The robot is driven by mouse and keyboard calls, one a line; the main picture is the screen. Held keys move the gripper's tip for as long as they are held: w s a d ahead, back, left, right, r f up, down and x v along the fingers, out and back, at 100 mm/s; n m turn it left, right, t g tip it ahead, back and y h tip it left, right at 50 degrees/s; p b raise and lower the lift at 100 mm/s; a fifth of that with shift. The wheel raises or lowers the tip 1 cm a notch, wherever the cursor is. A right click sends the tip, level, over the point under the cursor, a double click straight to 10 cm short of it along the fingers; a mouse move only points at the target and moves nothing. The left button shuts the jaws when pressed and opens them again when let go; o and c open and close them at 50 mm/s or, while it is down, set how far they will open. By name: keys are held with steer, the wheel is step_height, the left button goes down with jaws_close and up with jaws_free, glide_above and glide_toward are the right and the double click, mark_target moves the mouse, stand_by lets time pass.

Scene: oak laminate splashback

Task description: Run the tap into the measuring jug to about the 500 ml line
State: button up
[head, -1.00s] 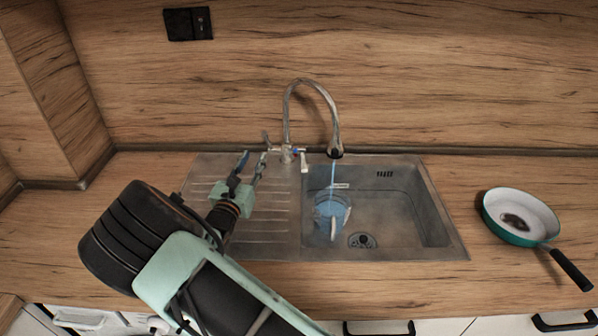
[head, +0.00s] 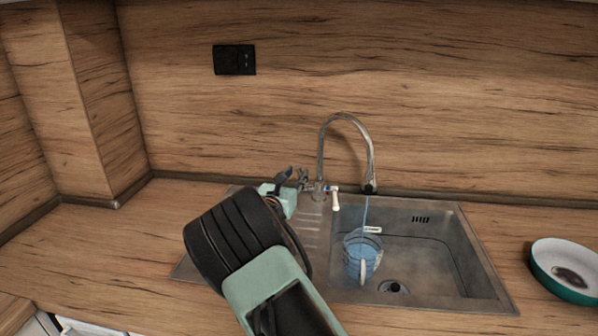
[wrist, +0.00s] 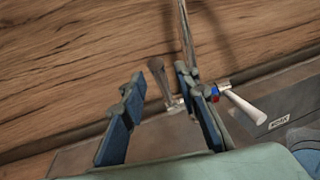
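The chrome tap (head: 371,160) arches over the sink, and a thin blue stream of water (head: 365,212) falls from its spout into the measuring jug (head: 352,262). The clear jug stands in the basin with bluish water in it; its marks are too small to read. My gripper (head: 294,176) is just left of the tap base. In the wrist view its fingers (wrist: 160,80) are apart, with a metal tap lever (wrist: 158,79) showing between them. The white-ended lever (wrist: 245,105), beside a red and blue marker, lies outside the right finger. Contact with either lever cannot be told.
The steel sink (head: 470,250) has a drainboard left of its basin, partly under my arm. A green-rimmed pan (head: 562,292) sits on the counter at right. A black socket (head: 234,59) is on the wooden splashback. The counter at left (head: 100,250) is clear.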

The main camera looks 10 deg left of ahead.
mark_target(298, 172)
steer(key=shift+x, duration=1.55)
jaws_close()
